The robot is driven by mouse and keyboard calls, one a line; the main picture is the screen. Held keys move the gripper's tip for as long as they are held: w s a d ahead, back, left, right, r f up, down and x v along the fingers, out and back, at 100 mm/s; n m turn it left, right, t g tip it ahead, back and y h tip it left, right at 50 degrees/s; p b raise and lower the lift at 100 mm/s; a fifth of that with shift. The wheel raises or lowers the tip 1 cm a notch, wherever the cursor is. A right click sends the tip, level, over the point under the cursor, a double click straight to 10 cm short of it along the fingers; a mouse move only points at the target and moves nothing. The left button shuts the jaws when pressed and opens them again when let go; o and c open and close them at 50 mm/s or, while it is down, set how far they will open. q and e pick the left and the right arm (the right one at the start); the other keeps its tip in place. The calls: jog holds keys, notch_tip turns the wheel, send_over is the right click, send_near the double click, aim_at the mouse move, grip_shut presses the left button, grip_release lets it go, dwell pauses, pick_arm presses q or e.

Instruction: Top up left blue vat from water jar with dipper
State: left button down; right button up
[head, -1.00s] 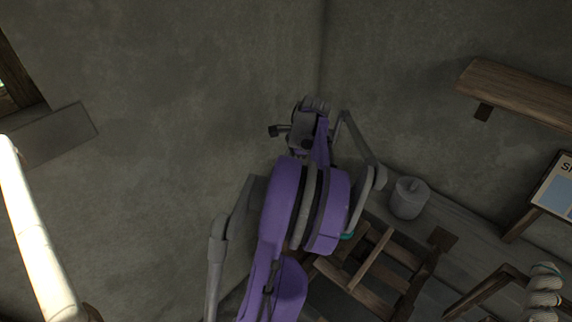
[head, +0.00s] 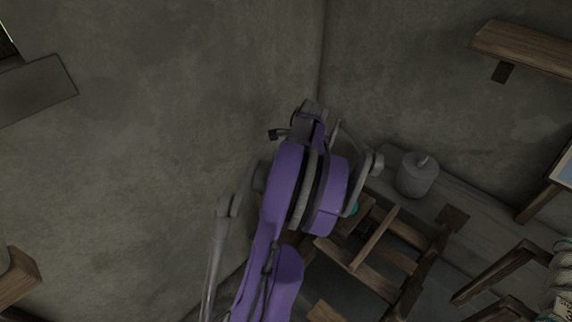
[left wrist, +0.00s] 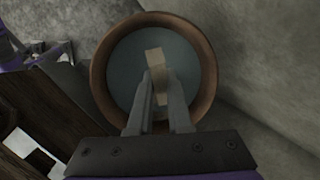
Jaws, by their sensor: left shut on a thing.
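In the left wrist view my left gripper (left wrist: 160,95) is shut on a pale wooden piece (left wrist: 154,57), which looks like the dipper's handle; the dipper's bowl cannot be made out. Behind the fingers is a round vessel with a brown rim (left wrist: 210,70) and a dull blue-grey inside. I cannot tell whether it is the water jar or a vat, or whether the held piece reaches into it. In the head view my purple arm fills the middle and its fingertips cannot be made out. My right gripper is not in view.
A grey lidded pot (head: 415,178) stands on a bench along the wall. A wooden frame (head: 375,240) stands in front of it, with a teal thing partly hidden behind my arm. A wooden shelf (head: 525,48) is at upper right. Bare walls are close behind my arm.

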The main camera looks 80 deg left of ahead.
pick_arm(q)
jog(key=shift+f+b, duration=1.45)
jog(key=shift+f, duration=1.35)
notch_tip(320, 180, up, 17)
jog(key=p, duration=1.2)
jog(key=shift+p, duration=0.4)
